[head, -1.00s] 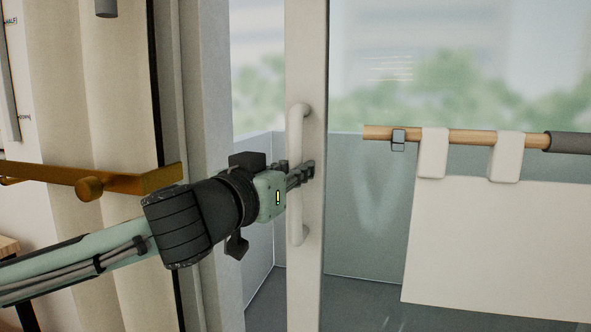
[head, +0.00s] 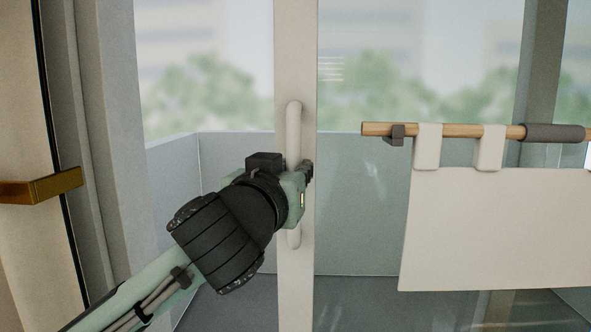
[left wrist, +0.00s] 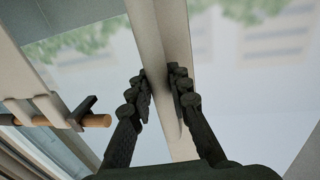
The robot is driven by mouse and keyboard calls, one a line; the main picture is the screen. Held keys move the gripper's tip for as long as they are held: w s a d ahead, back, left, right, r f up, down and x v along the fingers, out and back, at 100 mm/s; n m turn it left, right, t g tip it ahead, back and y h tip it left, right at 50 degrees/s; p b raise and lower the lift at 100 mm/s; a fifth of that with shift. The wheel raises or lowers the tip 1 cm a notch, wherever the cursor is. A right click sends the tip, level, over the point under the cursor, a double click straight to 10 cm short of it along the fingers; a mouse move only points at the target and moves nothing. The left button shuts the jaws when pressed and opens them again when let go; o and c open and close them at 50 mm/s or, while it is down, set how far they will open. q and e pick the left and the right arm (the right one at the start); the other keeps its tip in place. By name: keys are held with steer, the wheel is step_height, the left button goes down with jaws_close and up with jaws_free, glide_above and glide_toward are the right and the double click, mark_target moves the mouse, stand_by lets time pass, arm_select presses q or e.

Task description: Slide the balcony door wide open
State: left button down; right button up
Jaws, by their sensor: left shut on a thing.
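The balcony door (head: 296,45) is a glass panel with a white upright frame edge. A wide gap stands between it and the grey jamb (head: 110,120) on the left. Its white vertical bar handle (head: 294,120) is on that edge. My left gripper (head: 307,172) is at the middle of the handle, shut on it; my wrist hides part of the bar in the head view. In the left wrist view my left gripper's two dark fingers (left wrist: 160,88) lie on either side of the pale handle. My right gripper is not in view.
A wooden rod (head: 455,130) on a dark bracket (head: 397,135) carries a hanging white cloth (head: 490,225) right of the handle. Beyond the glass is a balcony with a low wall.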

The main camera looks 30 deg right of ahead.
arm_select(q)
steer(key=shift+w+a, duration=0.1)
steer(key=shift+a, duration=0.15)
steer(key=c, duration=1.7)
jaws_free()
steer(key=shift+o, duration=1.4)
steer(key=shift+d, duration=0.35)
steer(key=shift+s, duration=0.2)
steer(key=v, duration=1.2)
steer(key=shift+w, duration=0.1)
